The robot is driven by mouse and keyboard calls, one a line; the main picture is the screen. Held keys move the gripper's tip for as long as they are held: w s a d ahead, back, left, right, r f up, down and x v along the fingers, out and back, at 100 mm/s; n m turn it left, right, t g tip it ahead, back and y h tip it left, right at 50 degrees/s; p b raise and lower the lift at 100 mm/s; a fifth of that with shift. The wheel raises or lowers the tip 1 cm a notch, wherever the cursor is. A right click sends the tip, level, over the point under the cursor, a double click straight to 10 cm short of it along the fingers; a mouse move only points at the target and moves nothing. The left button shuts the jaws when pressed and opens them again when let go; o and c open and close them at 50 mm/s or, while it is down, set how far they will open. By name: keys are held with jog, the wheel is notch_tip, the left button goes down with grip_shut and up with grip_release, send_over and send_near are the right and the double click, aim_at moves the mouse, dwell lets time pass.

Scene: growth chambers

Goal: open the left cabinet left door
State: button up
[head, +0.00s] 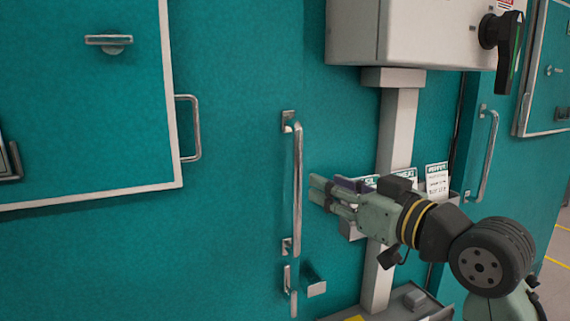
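The left cabinet's teal front (235,230) fills the left and middle of the head view. A long vertical metal bar handle (297,190) is fixed to it by brackets at top and bottom. My gripper (317,190) points left and is just right of the handle's lower half, with its fingertips close to the bar. I cannot tell whether they touch it, nor whether the fingers are open or shut. Below the bar are a smaller metal latch (289,280) and a protruding block (314,281). I see no open gap at the door.
A white-framed hatch (85,90) with its own small handle (194,128) is at the left. A grey control box (415,32) on a post (397,130) stands right of the handle, behind my arm. Another cabinet handle (487,155) is farther right. Floor shows at far right.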

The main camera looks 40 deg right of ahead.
aim_at(301, 172)
jog(key=w+p, duration=0.1)
jog(key=w, duration=0.3)
jog(key=w+p, duration=0.2)
jog(key=w, duration=0.3)
jog(key=shift+d+r, duration=0.15)
jog(key=shift+w, duration=0.55)
grip_shut()
